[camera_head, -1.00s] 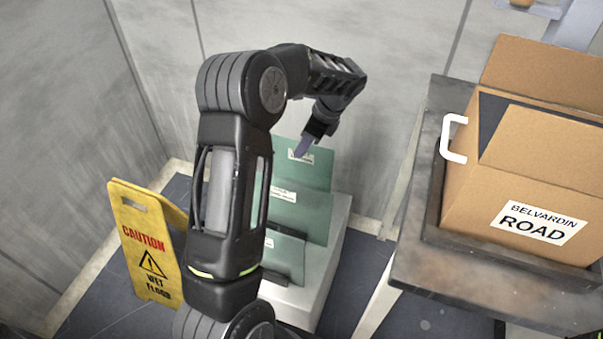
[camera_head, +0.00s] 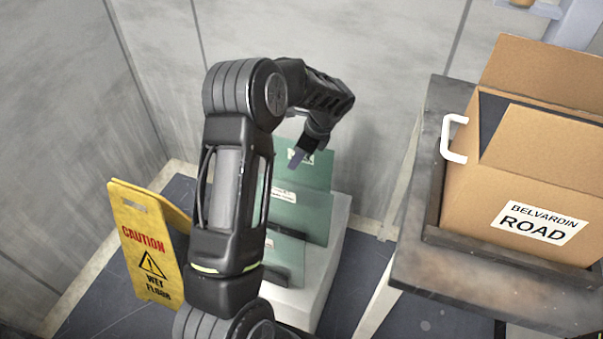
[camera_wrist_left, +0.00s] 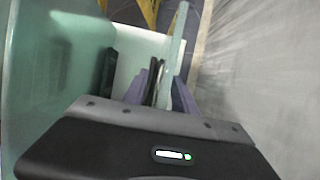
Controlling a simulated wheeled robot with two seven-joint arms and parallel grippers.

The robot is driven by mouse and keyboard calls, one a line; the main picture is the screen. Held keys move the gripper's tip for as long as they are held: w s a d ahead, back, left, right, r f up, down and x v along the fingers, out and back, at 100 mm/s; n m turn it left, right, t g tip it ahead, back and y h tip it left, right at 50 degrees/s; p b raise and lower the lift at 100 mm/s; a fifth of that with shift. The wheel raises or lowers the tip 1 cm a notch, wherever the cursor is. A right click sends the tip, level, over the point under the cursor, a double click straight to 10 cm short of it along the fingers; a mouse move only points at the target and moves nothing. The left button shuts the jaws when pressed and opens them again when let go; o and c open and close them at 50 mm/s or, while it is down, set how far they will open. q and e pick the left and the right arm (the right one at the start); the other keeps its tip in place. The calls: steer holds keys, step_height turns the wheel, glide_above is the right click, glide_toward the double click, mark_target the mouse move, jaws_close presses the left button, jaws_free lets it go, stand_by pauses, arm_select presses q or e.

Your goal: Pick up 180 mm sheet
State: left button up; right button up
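Green sheets stand upright on a white block: a tall back sheet (camera_head: 318,172), a middle sheet (camera_head: 305,213) and a lower front sheet (camera_head: 285,252), partly hidden by my left arm. Their white labels are too small to read. My left gripper (camera_head: 297,159) points down in front of the back sheet's label. In the left wrist view its purple fingers (camera_wrist_left: 161,92) are apart. A thin sheet edge (camera_wrist_left: 177,40) shows beyond and between them; contact cannot be told. A broad green sheet (camera_wrist_left: 50,60) fills the left side there. My right gripper is out of view.
A yellow wet-floor sign (camera_head: 146,245) stands left of the white block (camera_head: 335,235). Grey walls close in behind the sheets.

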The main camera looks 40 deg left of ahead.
arm_select(q)
steer(key=shift+c, duration=0.5)
jaws_close()
stand_by(0.3)
stand_by(0.9)
